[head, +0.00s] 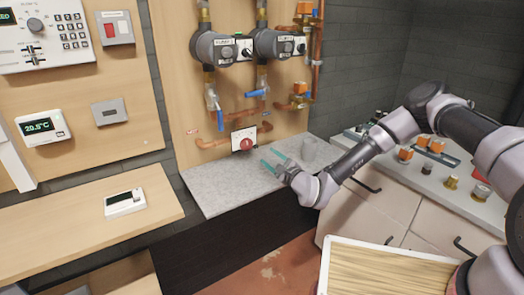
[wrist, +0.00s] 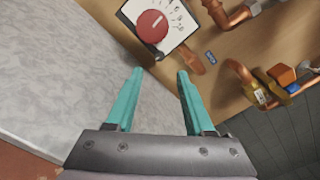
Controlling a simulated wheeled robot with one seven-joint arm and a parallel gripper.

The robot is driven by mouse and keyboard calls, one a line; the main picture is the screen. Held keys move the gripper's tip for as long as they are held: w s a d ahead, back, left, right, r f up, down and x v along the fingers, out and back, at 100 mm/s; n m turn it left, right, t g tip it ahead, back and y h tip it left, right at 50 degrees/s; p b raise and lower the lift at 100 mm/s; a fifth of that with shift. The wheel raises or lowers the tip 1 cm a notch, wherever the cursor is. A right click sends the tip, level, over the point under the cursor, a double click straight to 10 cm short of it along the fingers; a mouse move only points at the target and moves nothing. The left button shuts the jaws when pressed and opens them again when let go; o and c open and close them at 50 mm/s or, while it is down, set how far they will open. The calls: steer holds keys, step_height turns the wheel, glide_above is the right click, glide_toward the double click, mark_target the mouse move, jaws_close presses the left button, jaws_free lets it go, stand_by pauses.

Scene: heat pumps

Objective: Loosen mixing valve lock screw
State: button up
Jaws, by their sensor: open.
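The mixing valve has a round red knob (head: 246,144) on a white scale plate (head: 236,134), low on the wooden pipe panel. In the wrist view the red knob (wrist: 152,26) and the white plate (wrist: 176,14) show near the top, ahead of the fingertips. A small pale mark shows on the knob; I cannot make out a lock screw. My gripper (head: 271,157) is just right of the knob, above the grey worktop. Its two teal fingers are apart and empty in the wrist view (wrist: 160,73), with a gap between the fingertips and the knob.
Copper pipes (head: 213,143) flank the valve. Two pumps (head: 213,47) and blue-handled valves (head: 255,93) are above it. A counter with fittings (head: 452,182) is at right.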

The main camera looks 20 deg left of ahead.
mark_target(257, 148)
steer(key=x, duration=0.7)
steer(key=shift+w+a, duration=0.1)
steer(key=shift+a, duration=0.15)
jaws_close()
